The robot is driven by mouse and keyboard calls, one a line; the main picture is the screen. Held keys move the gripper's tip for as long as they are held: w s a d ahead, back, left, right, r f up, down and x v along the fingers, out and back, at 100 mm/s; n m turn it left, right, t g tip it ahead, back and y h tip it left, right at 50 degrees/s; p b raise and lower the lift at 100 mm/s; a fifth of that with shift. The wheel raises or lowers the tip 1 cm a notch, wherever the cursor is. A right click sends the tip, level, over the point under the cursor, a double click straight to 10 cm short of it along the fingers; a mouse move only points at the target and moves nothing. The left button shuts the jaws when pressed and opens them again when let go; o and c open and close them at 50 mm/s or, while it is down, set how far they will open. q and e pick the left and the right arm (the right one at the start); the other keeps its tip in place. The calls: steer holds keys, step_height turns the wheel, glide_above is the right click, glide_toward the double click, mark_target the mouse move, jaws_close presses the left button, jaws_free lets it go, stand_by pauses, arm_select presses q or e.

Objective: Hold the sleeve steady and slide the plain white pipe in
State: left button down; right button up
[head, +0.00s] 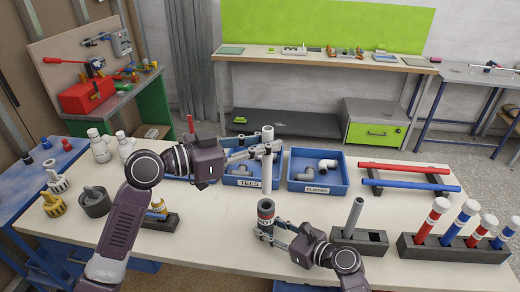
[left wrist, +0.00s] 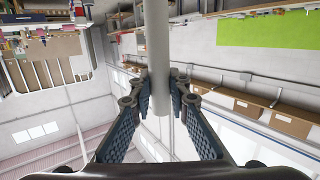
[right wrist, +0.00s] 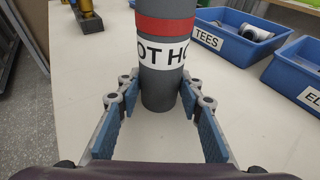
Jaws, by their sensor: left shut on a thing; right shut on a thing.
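The plain white pipe (head: 267,180) stands upright in the head view. My left gripper (head: 268,149) is shut on its upper part; the pipe also shows between the fingers in the left wrist view (left wrist: 158,50). The grey sleeve (head: 265,213), with a red band and a white label reading "HOT", stands upright on the table directly below the pipe. My right gripper (head: 269,234) is shut on the sleeve's lower part, as the right wrist view shows (right wrist: 165,90).
Blue bins of tees (head: 240,181) and elbows (head: 318,186) stand behind. A grey block with an upright grey pipe (head: 354,216) and a rack (head: 455,250) of red and blue pipes are on the right. White (head: 98,146) and yellow (head: 54,203) fittings lie left. The table front is partly clear.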

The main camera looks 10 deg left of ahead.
arm_select(q)
steer(key=shift+f, duration=2.2)
stand_by(0.5)
glide_above(266, 220)
steer(key=w, duration=0.2)
step_height(266, 220, down, 13)
steer(key=shift+a, duration=0.35)
stand_by(2.0)
steer(key=c, duration=1.8)
jaws_free()
steer(key=shift+o, duration=0.2)
